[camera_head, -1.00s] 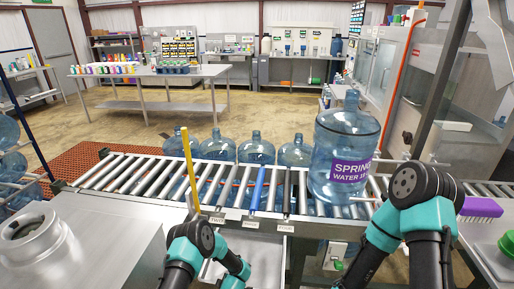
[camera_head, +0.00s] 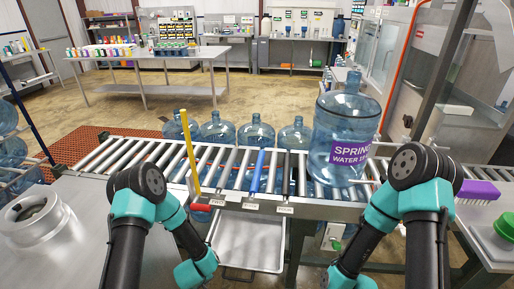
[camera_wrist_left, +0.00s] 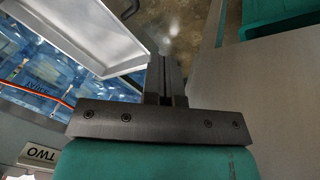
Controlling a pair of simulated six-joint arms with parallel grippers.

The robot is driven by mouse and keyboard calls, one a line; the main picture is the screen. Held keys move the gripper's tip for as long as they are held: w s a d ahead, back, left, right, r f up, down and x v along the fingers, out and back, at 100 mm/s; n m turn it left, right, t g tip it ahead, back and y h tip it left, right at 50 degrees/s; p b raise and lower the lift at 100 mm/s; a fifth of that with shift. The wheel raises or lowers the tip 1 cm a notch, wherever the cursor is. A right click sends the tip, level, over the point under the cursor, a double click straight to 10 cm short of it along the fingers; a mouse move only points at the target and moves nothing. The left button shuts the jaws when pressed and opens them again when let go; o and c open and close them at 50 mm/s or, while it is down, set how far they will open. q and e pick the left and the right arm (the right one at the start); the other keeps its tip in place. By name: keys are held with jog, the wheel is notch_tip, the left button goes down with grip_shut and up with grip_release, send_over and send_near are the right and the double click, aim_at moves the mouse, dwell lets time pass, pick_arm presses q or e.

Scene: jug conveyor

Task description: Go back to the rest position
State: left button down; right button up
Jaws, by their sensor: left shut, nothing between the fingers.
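My left gripper (camera_wrist_left: 167,80) shows in the left wrist view with its two dark fingers together and nothing between them. It points toward the floor beside a metal tray. In the head view my left arm reaches in at the lower left, bent down in front of the conveyor, and its fingers are not discernible. My right arm is bent at the lower right, in front of the large jug (camera_head: 343,140) with a purple label. The right gripper's fingers are not visible.
The roller conveyor (camera_head: 101,157) crosses the middle, with several blue jugs (camera_head: 257,135) behind it. Yellow (camera_head: 189,150), blue (camera_head: 257,172) and black (camera_head: 285,172) bars stand at its front edge. The metal tray (camera_head: 248,240) hangs below. A purple brush (camera_head: 478,190) lies at right.

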pick_arm(q)
jog(key=s+r+m+g+h, duration=0.1)
jog(key=s+r+m, duration=0.1)
jog(key=s+r, duration=0.2)
jog(key=s+a+r+m+g+h, duration=0.1)
jog(key=s+r, duration=0.4)
jog(key=s, duration=0.5)
jog(key=shift+s+a+m+g, duration=0.35)
jog(key=shift+m+g, duration=0.35)
jog(key=shift+m, duration=0.2)
jog(key=c, duration=1.8)
grip_release()
jog(key=shift+r, duration=0.1)
jog(key=shift+c, duration=0.2)
